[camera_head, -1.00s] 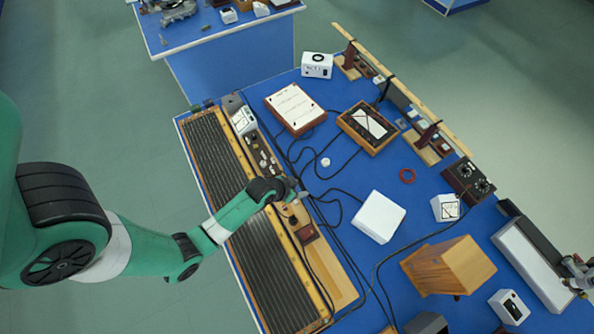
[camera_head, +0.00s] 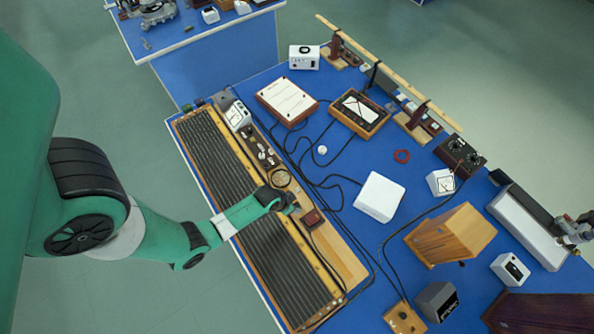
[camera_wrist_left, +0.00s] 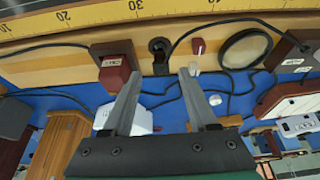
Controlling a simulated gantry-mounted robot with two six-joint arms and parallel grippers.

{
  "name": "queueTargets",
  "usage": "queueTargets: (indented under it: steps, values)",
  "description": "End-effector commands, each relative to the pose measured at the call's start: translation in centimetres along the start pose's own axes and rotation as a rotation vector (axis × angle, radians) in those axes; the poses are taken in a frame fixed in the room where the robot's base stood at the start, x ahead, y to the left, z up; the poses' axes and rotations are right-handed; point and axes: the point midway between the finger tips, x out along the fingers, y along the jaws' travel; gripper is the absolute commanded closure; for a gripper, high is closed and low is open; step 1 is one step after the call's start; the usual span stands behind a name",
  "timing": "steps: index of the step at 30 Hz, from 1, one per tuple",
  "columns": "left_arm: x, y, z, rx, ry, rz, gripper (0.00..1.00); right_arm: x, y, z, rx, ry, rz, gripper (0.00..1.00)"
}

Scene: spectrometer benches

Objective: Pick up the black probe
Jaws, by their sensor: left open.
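The black probe (camera_wrist_left: 160,48) is a small dark rounded piece with a dark lead running from it, on the wooden strip behind the yellow ruler scale. In the left wrist view it sits between and beyond my left gripper's fingertips (camera_wrist_left: 160,76). The fingers are spread and hold nothing. In the head view my left gripper (camera_head: 287,202) is over the wooden apparatus with the long dark wires, and it hides the probe there. My right gripper is not seen.
Close beside the probe are a dark red box (camera_wrist_left: 115,70), a small red-and-white piece (camera_wrist_left: 197,50) and a black ring (camera_wrist_left: 243,48). Black cables cross the blue bench. A white box (camera_head: 379,197) and a wooden box (camera_head: 450,236) stand farther right.

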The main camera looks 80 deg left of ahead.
Motion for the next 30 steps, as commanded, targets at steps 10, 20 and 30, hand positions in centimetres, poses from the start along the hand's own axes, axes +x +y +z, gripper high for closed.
queueTargets:
  steps: [10,20,30]
  values:
    - [4.8,-0.2,0.3,0.0,-0.001,0.0,0.41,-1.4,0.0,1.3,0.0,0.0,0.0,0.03]
    - [5.1,-0.1,0.2,0.0,0.001,0.0,0.5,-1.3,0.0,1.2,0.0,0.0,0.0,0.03]
    - [5.0,-0.1,0.2,0.0,0.001,0.0,1.0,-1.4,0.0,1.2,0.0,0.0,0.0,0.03]
